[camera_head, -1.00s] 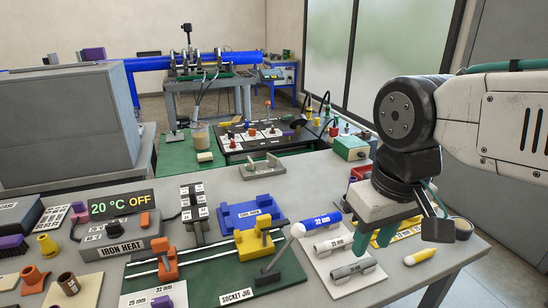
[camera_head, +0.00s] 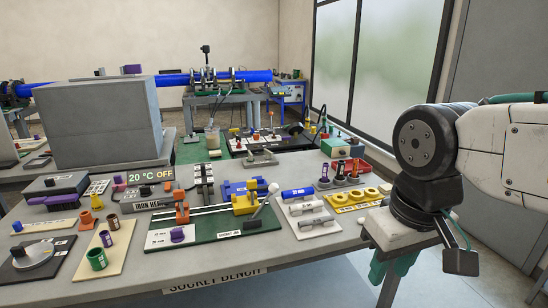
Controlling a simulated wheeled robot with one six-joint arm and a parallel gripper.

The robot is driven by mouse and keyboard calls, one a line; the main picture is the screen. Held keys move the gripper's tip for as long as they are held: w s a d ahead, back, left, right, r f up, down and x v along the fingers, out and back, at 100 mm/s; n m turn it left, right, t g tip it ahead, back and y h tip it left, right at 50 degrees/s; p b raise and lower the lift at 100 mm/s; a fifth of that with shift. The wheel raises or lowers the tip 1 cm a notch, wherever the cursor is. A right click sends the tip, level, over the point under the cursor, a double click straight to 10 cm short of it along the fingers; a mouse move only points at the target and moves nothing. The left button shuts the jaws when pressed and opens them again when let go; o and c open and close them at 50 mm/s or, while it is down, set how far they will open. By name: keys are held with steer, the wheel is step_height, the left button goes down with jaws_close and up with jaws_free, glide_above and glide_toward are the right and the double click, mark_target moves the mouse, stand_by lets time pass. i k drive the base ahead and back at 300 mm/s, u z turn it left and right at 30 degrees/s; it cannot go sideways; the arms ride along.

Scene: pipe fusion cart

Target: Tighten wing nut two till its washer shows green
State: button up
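The blue pipe (camera_head: 258,76) runs through a clamp machine (camera_head: 212,84) on a grey stand at the back of the room. Its clamps are small and dark here; I cannot make out wing nut two, its washer or any green on it. My gripper (camera_head: 393,268) hangs at the right front, beside the bench's right edge and far from the clamp machine. Its teal fingers point down, look apart and hold nothing that I can see.
The grey socket bench (camera_head: 300,252) fills the foreground, with a socket jig (camera_head: 208,226), pipe pieces (camera_head: 299,194) and yellow rings (camera_head: 370,193) on it. A big grey box (camera_head: 98,122) stands at the left. Floor is open at the right.

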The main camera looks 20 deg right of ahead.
mark_target(269, 155)
steer(key=z, duration=0.6)
steer(key=i, duration=1)
steer(key=u, duration=0.6)
